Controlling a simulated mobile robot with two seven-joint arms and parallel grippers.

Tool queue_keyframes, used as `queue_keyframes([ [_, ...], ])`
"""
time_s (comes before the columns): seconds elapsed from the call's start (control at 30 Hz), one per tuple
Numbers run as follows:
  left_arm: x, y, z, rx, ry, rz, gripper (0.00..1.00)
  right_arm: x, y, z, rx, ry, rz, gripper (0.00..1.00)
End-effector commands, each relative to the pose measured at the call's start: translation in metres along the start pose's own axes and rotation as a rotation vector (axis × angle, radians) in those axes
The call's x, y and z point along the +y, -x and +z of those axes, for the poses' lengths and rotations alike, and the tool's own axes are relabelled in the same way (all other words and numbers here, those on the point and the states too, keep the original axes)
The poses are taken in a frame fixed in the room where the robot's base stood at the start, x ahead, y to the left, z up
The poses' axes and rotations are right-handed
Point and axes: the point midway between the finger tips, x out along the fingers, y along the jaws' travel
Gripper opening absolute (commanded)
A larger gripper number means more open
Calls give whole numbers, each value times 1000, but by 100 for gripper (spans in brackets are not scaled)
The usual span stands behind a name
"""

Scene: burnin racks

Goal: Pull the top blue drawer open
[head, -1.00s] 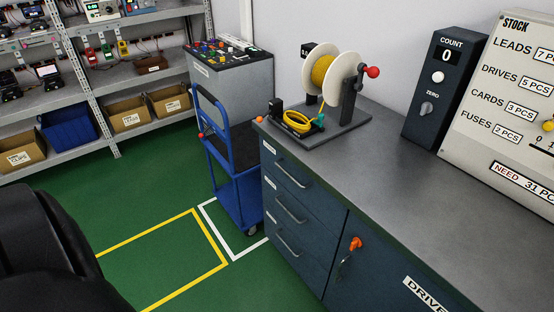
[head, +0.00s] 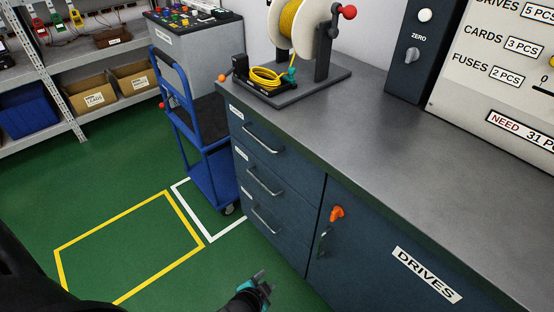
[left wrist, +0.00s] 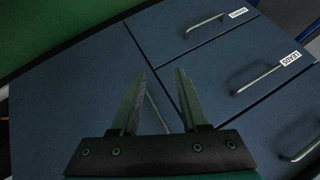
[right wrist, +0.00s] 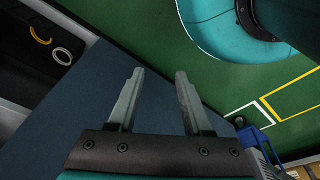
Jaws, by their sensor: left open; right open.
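The top blue drawer (head: 292,166) is shut, at the top of the cabinet's left column in the head view. Its silver bar handle (head: 263,138) is clear, with nothing touching it. In the left wrist view, what looks like the same handle (left wrist: 300,140) is at lower right. My left gripper (head: 266,282) is open and empty, low in front of the cabinet, below and apart from the handle. In the left wrist view its fingers (left wrist: 160,85) point at the cabinet door, whose handle shows between them. My right gripper (right wrist: 157,82) is open and empty, before a dark blue panel.
Two more shut drawers lie below. The DRIVES door (head: 390,262) has an orange knob (head: 337,213). A blue trolley (head: 212,165) stands left of the cabinet. A cable reel (head: 300,25) and tray of yellow cable (head: 268,78) sit on the worktop. Green floor in front is clear.

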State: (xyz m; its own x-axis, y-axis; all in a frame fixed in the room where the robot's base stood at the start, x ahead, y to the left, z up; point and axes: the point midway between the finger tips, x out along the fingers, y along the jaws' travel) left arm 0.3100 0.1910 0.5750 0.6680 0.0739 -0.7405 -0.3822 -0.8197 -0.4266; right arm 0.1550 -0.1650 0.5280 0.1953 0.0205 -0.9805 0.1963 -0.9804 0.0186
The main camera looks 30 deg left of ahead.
Motion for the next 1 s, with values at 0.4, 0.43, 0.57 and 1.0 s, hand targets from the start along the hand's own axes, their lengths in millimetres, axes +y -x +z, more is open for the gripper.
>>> queue_keyframes([
  [0.4,-140,-24,-103,245,-317,-504,45,3,-7,-67,96,-12,8,50],
  [0.43,-150,-21,-108,252,-340,-544,45,4,-5,-70,103,-13,8,50],
  [0.57,-190,-1,-123,262,-435,-719,45,5,5,-81,130,-15,11,50],
  [1.0,-247,49,-140,222,-584,-998,45,6,32,-89,165,-19,16,50],
])
